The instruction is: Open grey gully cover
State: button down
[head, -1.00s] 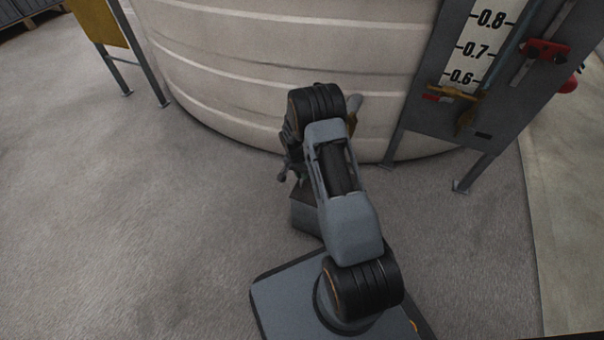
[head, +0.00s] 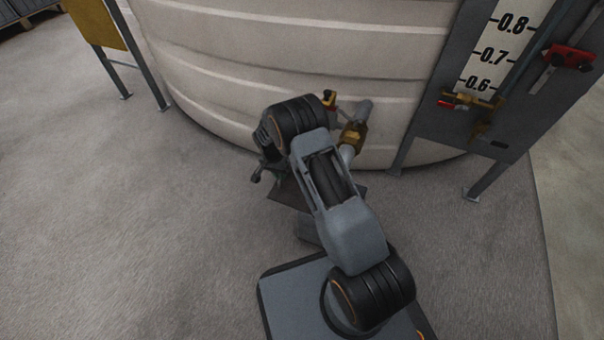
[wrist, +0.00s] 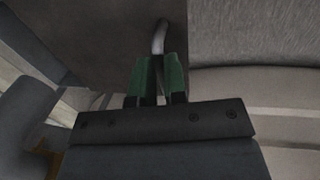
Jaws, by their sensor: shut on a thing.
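The grey gully cover shows in the wrist view as a dark grey panel (wrist: 85,30) at the upper left. Its light metal handle (wrist: 159,38) runs down between the two green fingers of my gripper (wrist: 158,82), which are shut on it. In the head view, a dark grey gully box (head: 309,228) stands on the floor, with a flat grey plate (head: 288,194) above it, partly behind my arm. My fingers and the handle are hidden there. How far the cover is tilted I cannot tell.
A large cream ribbed tank (head: 230,60) stands behind. A grey gauge panel (head: 440,125) stands on legs at the right. The floor (head: 130,230) at left is clear.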

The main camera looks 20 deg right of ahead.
jog(key=w+a, duration=0.2)
jog(key=a, duration=0.1)
jog(key=shift+w+a+b, duration=0.15)
jog(key=shift+w+b, duration=0.15)
jog(key=shift+b, duration=0.05)
jog(key=c, duration=1.2)
grip_release()
jog(key=shift+o, duration=0.2)
jog(key=shift+r, duration=0.1)
notch_tip(320, 180, up, 13)
jog(key=w+a+p, duration=0.1)
jog(key=p, duration=0.4)
jog(key=shift+w+a+r, duration=0.2)
jog(key=shift+w+a, duration=0.15)
jog(key=shift+w, duration=0.05)
